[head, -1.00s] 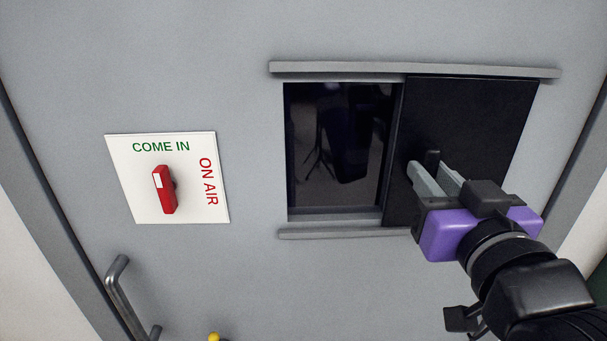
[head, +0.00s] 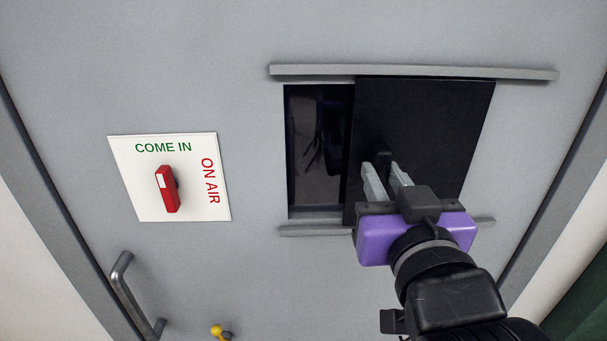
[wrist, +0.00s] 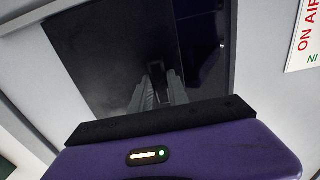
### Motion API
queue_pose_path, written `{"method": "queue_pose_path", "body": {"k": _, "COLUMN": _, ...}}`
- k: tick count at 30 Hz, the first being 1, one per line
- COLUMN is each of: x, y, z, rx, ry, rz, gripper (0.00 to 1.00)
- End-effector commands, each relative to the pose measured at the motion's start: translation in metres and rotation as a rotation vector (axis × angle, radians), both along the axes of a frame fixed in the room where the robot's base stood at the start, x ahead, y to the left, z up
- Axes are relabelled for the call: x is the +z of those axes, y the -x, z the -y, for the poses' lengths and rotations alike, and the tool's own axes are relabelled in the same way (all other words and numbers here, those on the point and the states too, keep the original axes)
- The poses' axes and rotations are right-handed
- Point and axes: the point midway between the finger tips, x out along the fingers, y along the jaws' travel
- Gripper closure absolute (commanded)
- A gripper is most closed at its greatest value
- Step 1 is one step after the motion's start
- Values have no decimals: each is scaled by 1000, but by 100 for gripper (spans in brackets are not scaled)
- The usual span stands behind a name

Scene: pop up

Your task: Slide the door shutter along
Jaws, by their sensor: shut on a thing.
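The black door shutter (head: 440,130) sits between two grey rails on the grey door. It covers the right part of the dark window (head: 318,150), whose left part shows uncovered. My gripper (head: 384,172) is shut on the small black handle (head: 383,160) near the shutter's left edge. In the wrist view, my gripper (wrist: 158,92) reaches up to the handle in front of the shutter (wrist: 105,55). The fingers partly hide the handle.
The upper rail (head: 410,72) and lower rail (head: 312,230) extend past the shutter. Left of the window is a white sign (head: 140,180) with a red knob (head: 167,190). A metal door handle (head: 135,295) and a yellow knob (head: 217,330) are lower down.

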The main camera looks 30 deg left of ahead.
Motion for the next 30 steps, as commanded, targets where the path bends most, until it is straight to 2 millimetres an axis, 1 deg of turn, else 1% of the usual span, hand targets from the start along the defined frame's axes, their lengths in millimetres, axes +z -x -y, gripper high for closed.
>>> {"method": "queue_pose_path", "body": {"k": 1, "x": 2, "y": 3, "z": -4, "rx": 4, "ry": -1, "rz": 2, "gripper": 100}}
{"method": "queue_pose_path", "body": {"k": 30, "x": 1, "y": 37, "z": -55, "rx": 4, "ry": -1, "rz": 1, "gripper": 100}}
